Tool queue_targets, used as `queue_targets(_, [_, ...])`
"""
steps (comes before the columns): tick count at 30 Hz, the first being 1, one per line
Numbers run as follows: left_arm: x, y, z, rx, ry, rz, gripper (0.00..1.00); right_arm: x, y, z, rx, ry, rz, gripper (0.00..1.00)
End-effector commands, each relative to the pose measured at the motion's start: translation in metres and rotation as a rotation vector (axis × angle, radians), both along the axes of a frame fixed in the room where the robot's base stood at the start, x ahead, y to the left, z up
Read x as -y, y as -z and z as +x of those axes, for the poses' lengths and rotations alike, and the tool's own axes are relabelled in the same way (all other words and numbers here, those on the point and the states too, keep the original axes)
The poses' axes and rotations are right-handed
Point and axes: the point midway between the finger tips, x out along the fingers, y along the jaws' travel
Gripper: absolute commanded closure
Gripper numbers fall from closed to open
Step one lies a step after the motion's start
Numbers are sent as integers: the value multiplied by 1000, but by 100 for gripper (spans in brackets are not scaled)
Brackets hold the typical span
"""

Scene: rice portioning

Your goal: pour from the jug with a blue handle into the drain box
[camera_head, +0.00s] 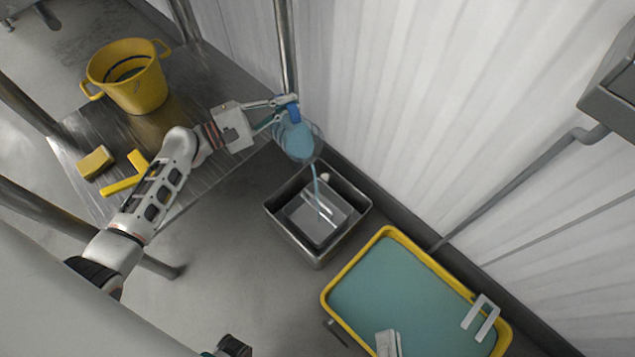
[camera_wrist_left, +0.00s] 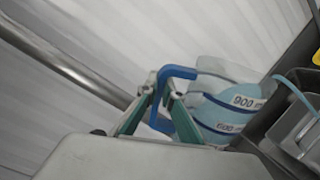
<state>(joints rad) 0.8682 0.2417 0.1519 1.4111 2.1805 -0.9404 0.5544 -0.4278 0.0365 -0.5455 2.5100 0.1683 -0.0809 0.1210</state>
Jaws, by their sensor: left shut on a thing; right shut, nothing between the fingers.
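My left gripper (camera_head: 284,112) is shut on the blue handle (camera_head: 293,112) of a clear jug (camera_head: 298,141). The jug is tilted and holds pale blue liquid. A thin blue stream runs from it down into the metal drain box (camera_head: 279,224) on the floor. In the left wrist view, my left gripper (camera_wrist_left: 165,103) grips the blue handle (camera_wrist_left: 178,74), and the jug (camera_wrist_left: 228,107) shows printed markings of 900 and 600. Part of the drain box (camera_wrist_left: 277,151) shows at the right edge there.
A yellow tub (camera_head: 341,275) of blue-green liquid stands right of the box. A metal table (camera_head: 190,98) at left holds a yellow bucket (camera_head: 138,88), a sponge (camera_head: 95,162) and a yellow tool (camera_head: 122,185). A white ribbed wall (camera_head: 430,110) and a vertical pole (camera_head: 285,45) are close behind.

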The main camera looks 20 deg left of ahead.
Motion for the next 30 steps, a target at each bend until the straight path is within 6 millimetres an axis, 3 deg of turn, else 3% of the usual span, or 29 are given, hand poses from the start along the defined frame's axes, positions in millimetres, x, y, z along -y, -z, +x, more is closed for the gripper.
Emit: queue_targets(30, [8,-2,-5,48,-1,61,100,0,0,0,0,0,0,100])
